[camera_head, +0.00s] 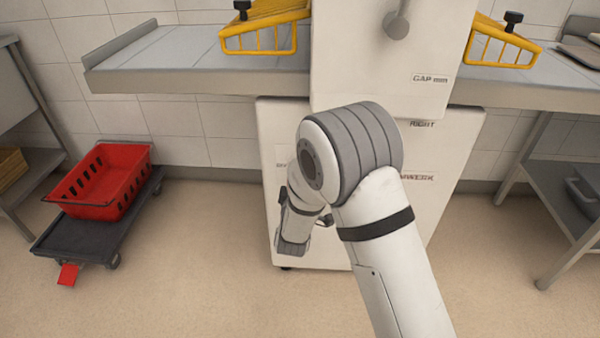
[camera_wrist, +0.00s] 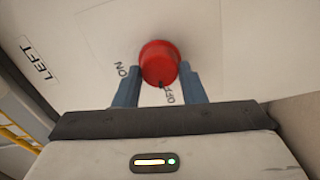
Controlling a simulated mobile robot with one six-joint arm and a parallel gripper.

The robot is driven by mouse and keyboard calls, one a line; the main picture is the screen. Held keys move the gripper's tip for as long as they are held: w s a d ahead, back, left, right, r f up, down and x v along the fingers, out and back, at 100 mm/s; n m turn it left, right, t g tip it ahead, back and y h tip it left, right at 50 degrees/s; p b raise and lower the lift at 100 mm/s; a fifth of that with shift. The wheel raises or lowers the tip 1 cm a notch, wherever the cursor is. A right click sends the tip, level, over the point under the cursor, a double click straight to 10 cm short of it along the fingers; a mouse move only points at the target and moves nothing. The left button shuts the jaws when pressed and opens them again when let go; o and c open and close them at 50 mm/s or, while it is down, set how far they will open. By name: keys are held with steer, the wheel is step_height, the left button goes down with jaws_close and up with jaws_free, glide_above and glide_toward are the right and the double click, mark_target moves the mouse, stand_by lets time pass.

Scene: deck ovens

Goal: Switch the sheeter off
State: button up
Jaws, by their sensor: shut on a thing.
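The sheeter (camera_head: 375,50) stands straight ahead in the head view, a white machine with a conveyor wing on each side. In the wrist view a red round knob (camera_wrist: 159,58) sits on its white panel, with the labels ON and OFF beside it. A small dark mark on the knob's edge lies beside the OFF label. My gripper (camera_wrist: 160,74) has its two blue-grey fingers on either side of the knob and is shut on it. In the head view my arm hides the knob and the gripper's fingertips.
Yellow guards (camera_head: 265,38) sit over the conveyor wings (camera_head: 200,60). A red crate (camera_head: 105,180) rests on a dark dolly (camera_head: 100,225) at the left. Steel tables stand at the far left and right (camera_head: 560,195). The floor between is clear.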

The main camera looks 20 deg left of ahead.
steer(key=shift+n+p, duration=0.4)
steer(key=shift+n, duration=0.6)
steer(key=o, duration=1)
steer(key=p+v, duration=0.2)
steer(key=v, duration=0.5)
steer(key=shift+s+f, duration=0.1)
steer(key=shift+s, duration=0.3)
